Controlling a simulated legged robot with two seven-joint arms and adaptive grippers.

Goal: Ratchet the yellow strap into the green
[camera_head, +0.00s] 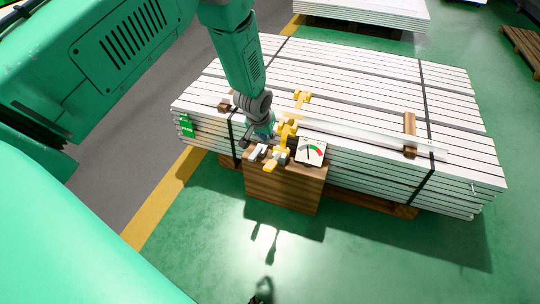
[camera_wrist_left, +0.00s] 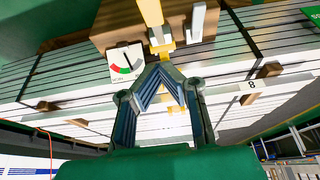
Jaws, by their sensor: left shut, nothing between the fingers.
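The yellow ratchet (camera_head: 286,133) sits on the wooden block at the front of the stack, with a yellow handle (camera_head: 271,165) toward the front. The yellow ratchet also shows in the left wrist view (camera_wrist_left: 153,14), just beyond my fingertips. A white gauge (camera_head: 312,151) with a red and green arc stands right of it, and also shows in the left wrist view (camera_wrist_left: 126,62); its needle reading is too small to tell surely. My left gripper (camera_head: 259,139) is shut and empty, just left of the ratchet. Its fingertips meet in the left wrist view (camera_wrist_left: 158,68). My right gripper is not recognisable.
The wooden block (camera_head: 285,190) stands against a strapped stack of white profiles (camera_head: 350,80). A grey-white lever (camera_head: 258,153) is beside the ratchet. A clear bar (camera_head: 380,138) and a brown wooden piece (camera_head: 409,133) lie on top. Green floor (camera_head: 370,250) in front is open.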

